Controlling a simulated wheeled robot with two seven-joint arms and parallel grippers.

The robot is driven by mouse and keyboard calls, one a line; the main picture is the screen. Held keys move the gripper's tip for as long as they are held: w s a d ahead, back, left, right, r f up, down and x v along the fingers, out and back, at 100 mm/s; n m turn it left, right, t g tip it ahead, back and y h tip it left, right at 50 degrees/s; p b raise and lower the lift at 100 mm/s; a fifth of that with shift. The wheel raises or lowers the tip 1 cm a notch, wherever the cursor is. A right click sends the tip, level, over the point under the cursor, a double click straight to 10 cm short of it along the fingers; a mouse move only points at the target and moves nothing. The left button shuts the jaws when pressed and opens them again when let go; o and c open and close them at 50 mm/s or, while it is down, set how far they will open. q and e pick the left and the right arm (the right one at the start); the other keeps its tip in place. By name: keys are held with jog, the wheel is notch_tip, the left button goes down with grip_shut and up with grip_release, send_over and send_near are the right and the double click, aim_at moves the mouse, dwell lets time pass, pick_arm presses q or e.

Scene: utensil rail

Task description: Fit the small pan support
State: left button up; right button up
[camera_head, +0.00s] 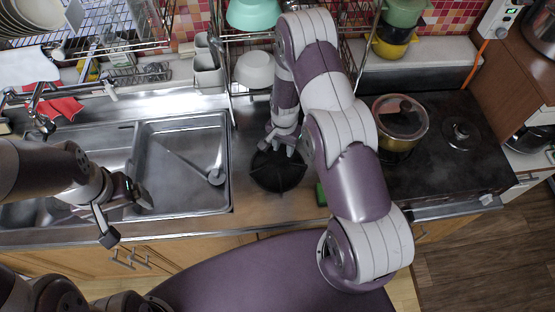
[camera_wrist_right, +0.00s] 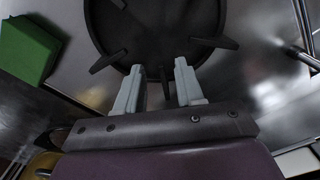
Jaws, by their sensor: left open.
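The pan support (camera_head: 279,172), a black round piece with prongs, lies on the steel counter between the sink and the stove. It also shows at the top of the right wrist view (camera_wrist_right: 160,25). My right gripper (camera_head: 281,145) is over its far edge. In the wrist view its pale fingers (camera_wrist_right: 160,68) are apart, with a dark prong between them and gaps visible; contact is unclear. My left gripper (camera_head: 127,219) is open and empty above the sink's front edge. A bare burner (camera_head: 461,134) shows on the right of the dark stove (camera_head: 437,165).
A lidded pot (camera_head: 401,122) stands on the stove's left side. A green block (camera_wrist_right: 27,50) lies near the pan support, partly hidden by my right arm in the head view. A wire rack with a white bowl (camera_head: 255,70) stands behind. The double sink (camera_head: 185,150) is left.

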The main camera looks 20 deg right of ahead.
jog(key=shift+f, duration=0.9)
jog(key=shift+w, duration=0.15)
grip_shut()
jog(key=r, duration=0.1)
jog(key=r+b, duration=0.2)
jog(key=r, duration=0.1)
jog(key=shift+d, duration=0.3)
jog(key=s+d+r+b, duration=0.3)
jog(key=d+r, duration=0.4)
jog(key=d, duration=0.3)
jog(key=shift+s+d, duration=0.15)
jog(key=shift+s, duration=0.5)
